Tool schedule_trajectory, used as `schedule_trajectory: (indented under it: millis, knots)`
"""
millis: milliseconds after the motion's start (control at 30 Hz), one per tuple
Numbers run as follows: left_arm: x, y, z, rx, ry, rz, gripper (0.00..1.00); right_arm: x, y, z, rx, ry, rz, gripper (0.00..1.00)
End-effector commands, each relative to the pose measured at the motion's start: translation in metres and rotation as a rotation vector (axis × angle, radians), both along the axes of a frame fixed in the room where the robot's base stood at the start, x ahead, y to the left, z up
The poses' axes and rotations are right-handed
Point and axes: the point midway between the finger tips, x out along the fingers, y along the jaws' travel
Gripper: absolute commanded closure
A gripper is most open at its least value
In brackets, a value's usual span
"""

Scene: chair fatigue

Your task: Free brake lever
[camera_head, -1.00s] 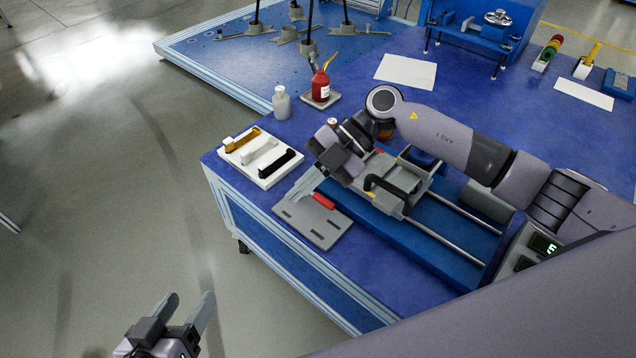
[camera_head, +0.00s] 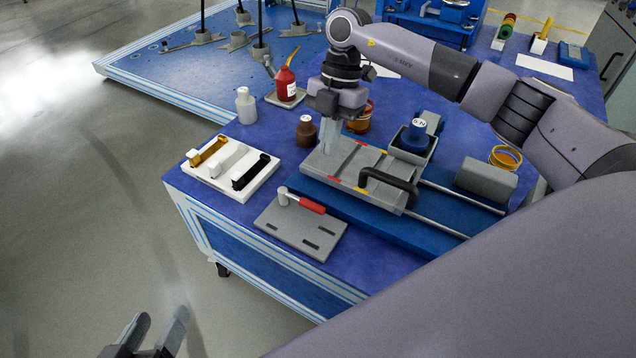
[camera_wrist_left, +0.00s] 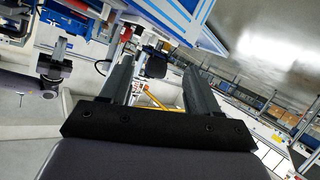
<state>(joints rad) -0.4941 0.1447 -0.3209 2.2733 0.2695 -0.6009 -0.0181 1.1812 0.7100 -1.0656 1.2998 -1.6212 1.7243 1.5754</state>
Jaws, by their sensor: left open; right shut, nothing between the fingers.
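A lever with a red grip (camera_head: 311,206) and a pale round pivot end lies on a slotted grey plate (camera_head: 285,236) at the table's front-left corner. My right gripper (camera_head: 329,148) is shut and empty, pointing down over the far-left end of the grey sliding carriage (camera_head: 372,165), behind the lever and apart from it. I cannot tell whether its tips touch the carriage. My left gripper (camera_head: 158,328) is open and empty over the floor, left of the table. Its two fingers also show apart in the left wrist view (camera_wrist_left: 158,70).
A white tray (camera_head: 213,183) with gold, white and black handles stands left of the plate. A brown bottle (camera_head: 306,131), a white bottle (camera_head: 245,106) and a red bottle (camera_head: 286,84) stand behind. The carriage has a black handle (camera_head: 390,184) and rides on rails.

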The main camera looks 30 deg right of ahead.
Motion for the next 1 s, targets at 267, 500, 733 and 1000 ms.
schedule_trajectory:
  millis: [267,500,733,1000]
  knots:
    - [0.001,-0.004,-0.004,-0.023,0.001,-0.007,0.39,-0.003,0.005,-0.018,0.001,0.002,0.003,1.00]
    - [0.003,-0.011,-0.007,-0.069,-0.015,-0.024,0.39,-0.010,0.016,-0.062,0.003,0.001,0.004,1.00]
    - [0.001,-0.001,-0.007,-0.016,-0.073,-0.008,0.39,-0.014,0.024,-0.090,0.002,0.001,0.002,1.00]
    - [0.001,0.001,-0.004,-0.002,-0.090,-0.004,0.39,-0.015,0.026,-0.096,0.003,-0.001,0.002,1.00]
